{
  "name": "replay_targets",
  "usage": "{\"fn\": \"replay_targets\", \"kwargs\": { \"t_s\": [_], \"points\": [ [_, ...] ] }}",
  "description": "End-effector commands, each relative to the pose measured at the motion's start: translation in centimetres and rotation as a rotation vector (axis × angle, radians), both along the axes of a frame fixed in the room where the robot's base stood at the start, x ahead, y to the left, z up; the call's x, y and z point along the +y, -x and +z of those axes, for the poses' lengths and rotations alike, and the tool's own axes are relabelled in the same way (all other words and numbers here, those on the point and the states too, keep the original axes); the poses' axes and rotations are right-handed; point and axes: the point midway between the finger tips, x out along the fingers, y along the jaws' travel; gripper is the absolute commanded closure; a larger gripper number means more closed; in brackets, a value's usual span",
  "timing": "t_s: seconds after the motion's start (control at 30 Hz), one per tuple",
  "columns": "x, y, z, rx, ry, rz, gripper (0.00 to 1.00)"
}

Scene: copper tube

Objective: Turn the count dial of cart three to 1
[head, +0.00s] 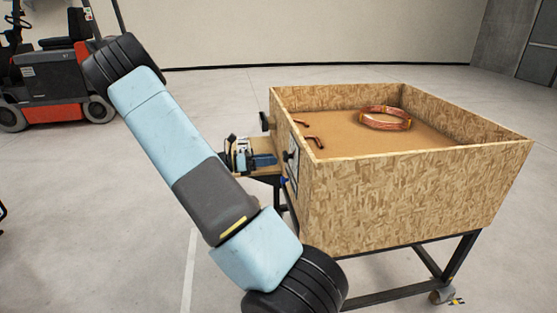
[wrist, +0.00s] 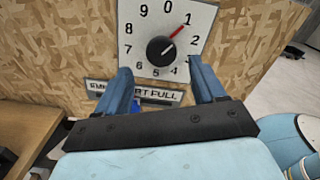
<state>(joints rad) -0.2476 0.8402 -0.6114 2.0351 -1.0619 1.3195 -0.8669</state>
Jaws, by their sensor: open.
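The count dial (wrist: 160,50) is a black round knob on a white plate with black digits, fixed to the cart's chipboard wall. Its red pointer line points up and right at the 1. My gripper (wrist: 160,66) is open, its two blue fingers apart below and to either side of the knob, with nothing between them. I cannot tell how far the fingertips are from the plate. In the head view the cart (head: 415,195) stands on a dark frame, the dial plate (head: 292,168) shows nearly edge-on on its left wall, and my gripper (head: 264,160) is beside it.
Below the dial is a label strip (wrist: 160,96) reading EMPTY, PART, FULL, partly hidden by my fingers. The cart holds a copper coil (head: 385,118) and small copper pieces (head: 314,139). A wooden shelf (wrist: 22,135) sticks out at the left. A forklift (head: 50,75) stands behind left.

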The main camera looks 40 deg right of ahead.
Motion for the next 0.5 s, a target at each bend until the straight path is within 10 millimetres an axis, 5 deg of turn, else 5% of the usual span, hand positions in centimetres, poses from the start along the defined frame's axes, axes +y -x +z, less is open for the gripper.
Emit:
{"fn": "replay_targets", "kwargs": {
  "t_s": [0.3, 0.5],
  "points": [
    [5.0, -3.2, -0.1, -0.001, -0.001, 0.003, 0.31],
    [6.6, -4.2, -0.1, 0.0, -0.001, 0.002, 0.31]
  ]
}}
